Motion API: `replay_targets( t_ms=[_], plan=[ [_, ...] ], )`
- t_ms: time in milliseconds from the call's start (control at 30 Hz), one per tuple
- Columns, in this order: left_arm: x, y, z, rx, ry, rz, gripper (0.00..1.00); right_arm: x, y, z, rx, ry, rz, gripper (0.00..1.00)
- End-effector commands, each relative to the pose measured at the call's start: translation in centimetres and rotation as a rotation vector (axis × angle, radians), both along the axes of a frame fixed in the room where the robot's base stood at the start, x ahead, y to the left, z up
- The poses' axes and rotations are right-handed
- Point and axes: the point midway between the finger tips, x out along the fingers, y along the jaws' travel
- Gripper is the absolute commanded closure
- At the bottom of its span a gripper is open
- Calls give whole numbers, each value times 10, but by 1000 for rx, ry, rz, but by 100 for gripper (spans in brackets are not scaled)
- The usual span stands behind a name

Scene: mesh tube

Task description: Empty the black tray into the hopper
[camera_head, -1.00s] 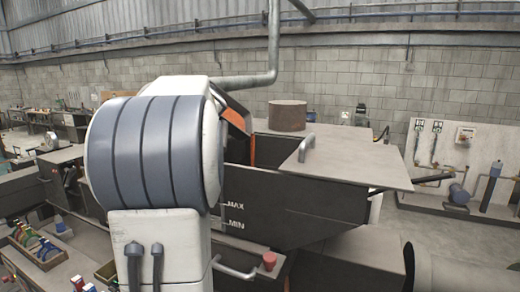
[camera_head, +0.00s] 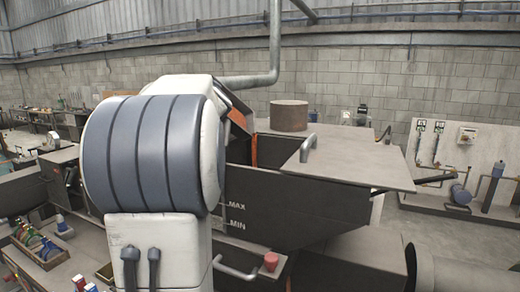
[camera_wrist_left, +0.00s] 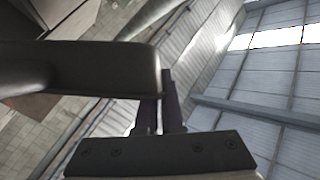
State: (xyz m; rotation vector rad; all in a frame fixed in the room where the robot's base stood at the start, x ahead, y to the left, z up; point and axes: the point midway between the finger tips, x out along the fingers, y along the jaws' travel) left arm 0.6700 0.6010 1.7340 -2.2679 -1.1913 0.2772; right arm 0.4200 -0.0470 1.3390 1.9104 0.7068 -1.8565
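The hopper (camera_head: 290,215) is a dark box with MAX and MIN marks on its side, in the middle of the head view. Its flat lid plate (camera_head: 350,160) carries a grey handle. A large white and grey joint of my arm covers the hopper's left part. A dark slanted panel with an orange face (camera_head: 238,112) shows beside that joint; I cannot tell whether it is the tray. In the left wrist view a thick black piece, apparently the black tray (camera_wrist_left: 80,68), lies across my left gripper's close-set fingers (camera_wrist_left: 165,105). The tray's contents are hidden. My right gripper is out of view.
A brown cylinder (camera_head: 289,115) stands behind the hopper's lid. A red knob (camera_head: 271,262) and a curved rail are at the hopper's front. A crate of coloured items (camera_head: 40,250) is at lower left. Wall equipment (camera_head: 465,165) stands at right, with open floor before it.

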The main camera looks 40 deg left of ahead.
Motion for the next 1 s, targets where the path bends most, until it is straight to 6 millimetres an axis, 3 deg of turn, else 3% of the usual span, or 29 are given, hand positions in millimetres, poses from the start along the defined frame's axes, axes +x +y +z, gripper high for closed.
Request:
replay_targets(
  t_ms=[1000],
  plan=[
    [6,-21,15,118,42,-4,100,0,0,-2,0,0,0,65]
  ],
)
